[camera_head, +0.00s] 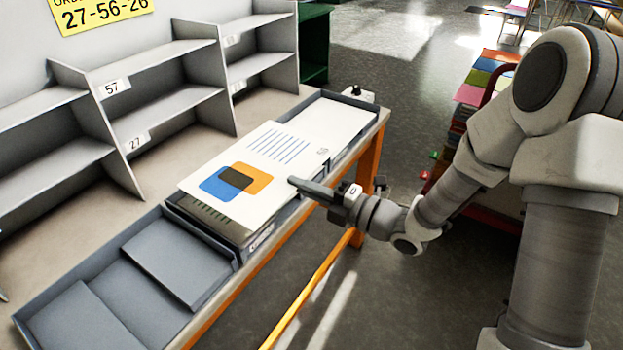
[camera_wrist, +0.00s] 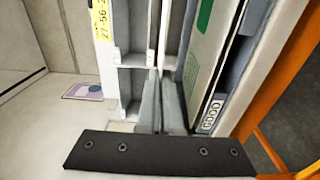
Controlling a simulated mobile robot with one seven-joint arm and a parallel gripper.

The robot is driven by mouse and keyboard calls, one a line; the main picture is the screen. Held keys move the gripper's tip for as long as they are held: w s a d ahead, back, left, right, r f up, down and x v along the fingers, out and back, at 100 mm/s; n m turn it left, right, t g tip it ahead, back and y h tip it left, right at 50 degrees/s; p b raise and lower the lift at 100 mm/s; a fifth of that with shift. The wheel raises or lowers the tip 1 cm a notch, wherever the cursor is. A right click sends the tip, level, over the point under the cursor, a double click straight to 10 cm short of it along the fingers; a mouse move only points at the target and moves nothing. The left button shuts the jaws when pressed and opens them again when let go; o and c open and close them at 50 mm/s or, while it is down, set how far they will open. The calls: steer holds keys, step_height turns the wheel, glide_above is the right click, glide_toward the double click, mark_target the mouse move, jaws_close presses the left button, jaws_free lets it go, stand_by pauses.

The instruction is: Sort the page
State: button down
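A white page (camera_head: 262,165) with overlapping blue, orange and dark squares and blue lines lies over the grey container in the middle of the table in the head view. My gripper (camera_head: 293,182) is at its right edge, with its dark fingers reaching over the page there. In the wrist view the fingers (camera_wrist: 158,105) look close together. I cannot tell whether paper is between them. A grey shelf (camera_head: 160,95) has compartments labelled 57 and 27. Its other labels are too small to read. A yellow order sign (camera_head: 100,14) reads 27-56-26.
An empty-looking grey tray (camera_head: 222,258) stands at the table's near left. Another tray (camera_head: 372,116) with white paper is at the right end. A purple printed sheet (camera_wrist: 86,91) shows in the wrist view. Colourful stacked items (camera_head: 480,85) stand beyond my arm. Table space is bare before the shelf.

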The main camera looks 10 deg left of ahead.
steer(key=shift+w+a+r+p, duration=0.1)
steer(key=shift+w+a+p, duration=0.05)
steer(key=shift+a+p, duration=0.3)
step_height(320, 180, down, 7)
steer(key=b, duration=0.8)
steer(key=shift+w+a, duration=0.1)
steer(key=shift+a, duration=0.05)
steer(key=c, duration=1.5)
jaws_free()
steer(key=shift+c, duration=0.2)
steer(key=o, duration=0.5)
steer(key=shift+o, duration=0.2)
steer(key=p+v, duration=0.2)
steer(key=v, duration=1.5)
steer(key=shift+d, duration=0.25)
steer(key=shift+c, duration=0.2)
